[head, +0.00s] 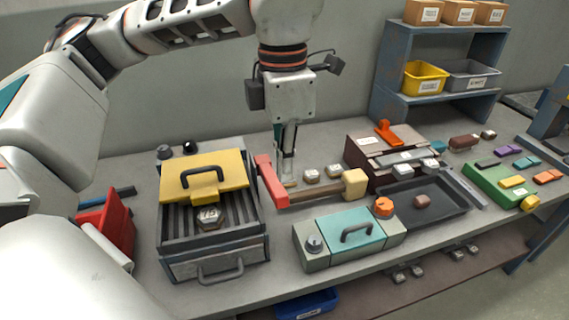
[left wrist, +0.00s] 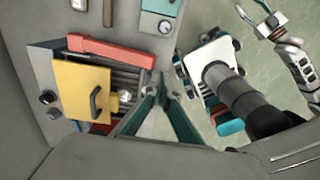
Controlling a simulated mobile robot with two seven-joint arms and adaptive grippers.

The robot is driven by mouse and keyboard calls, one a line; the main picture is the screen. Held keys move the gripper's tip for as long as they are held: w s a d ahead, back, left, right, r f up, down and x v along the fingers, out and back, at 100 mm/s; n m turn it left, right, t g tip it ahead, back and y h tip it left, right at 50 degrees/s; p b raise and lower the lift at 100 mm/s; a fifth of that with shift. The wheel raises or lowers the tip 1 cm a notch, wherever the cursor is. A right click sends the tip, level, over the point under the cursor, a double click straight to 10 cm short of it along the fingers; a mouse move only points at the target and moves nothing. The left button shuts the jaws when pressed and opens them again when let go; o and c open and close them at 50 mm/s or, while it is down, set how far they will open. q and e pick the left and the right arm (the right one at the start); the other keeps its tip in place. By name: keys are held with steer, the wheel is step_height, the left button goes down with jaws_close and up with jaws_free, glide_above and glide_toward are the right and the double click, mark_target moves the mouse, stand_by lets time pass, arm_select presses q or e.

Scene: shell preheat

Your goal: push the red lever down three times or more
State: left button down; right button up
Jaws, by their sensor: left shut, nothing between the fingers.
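The red lever (head: 270,182) is a long red bar along the right side of the yellow-lidded box (head: 204,178). In the left wrist view the lever (left wrist: 108,51) runs beside the yellow lid (left wrist: 82,90). My left gripper (head: 287,178) points down, shut and empty, just right of the lever in the head view. I cannot tell whether it touches the lever. The left fingertips (left wrist: 161,88) meet in the left wrist view, apart from the lever there. My right gripper (left wrist: 257,12) shows small at that view's upper right; its fingers are unclear.
A block inscribed 78 (head: 209,216) sits in the ribbed box front. A teal-lidded box (head: 350,237) stands front right, with a wooden-handled tool (head: 330,191) behind it. A red bin (head: 106,222) is at left. A dark red box with an orange handle (head: 387,132) stands farther back.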

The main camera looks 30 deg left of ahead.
arm_select(q)
steer(key=w+a+n+p, duration=0.1)
steer(key=n+p, duration=0.1)
steer(key=n, duration=0.1)
steer(key=w+a+n+p, duration=0.1)
steer(key=n+p, duration=0.1)
steer(key=n, duration=0.1)
steer(key=w+a+r+n+g+p, duration=0.1)
steer(key=n+p, duration=0.1)
steer(key=n, duration=0.1)
steer(key=shift+w+n, duration=0.4)
arm_select(e)
steer(key=shift+h, duration=0.4)
steer(key=d+r, duration=0.1)
steer(key=s+d+r, duration=0.1)
steer(key=r, duration=0.1)
steer(key=shift+d+r, duration=0.15)
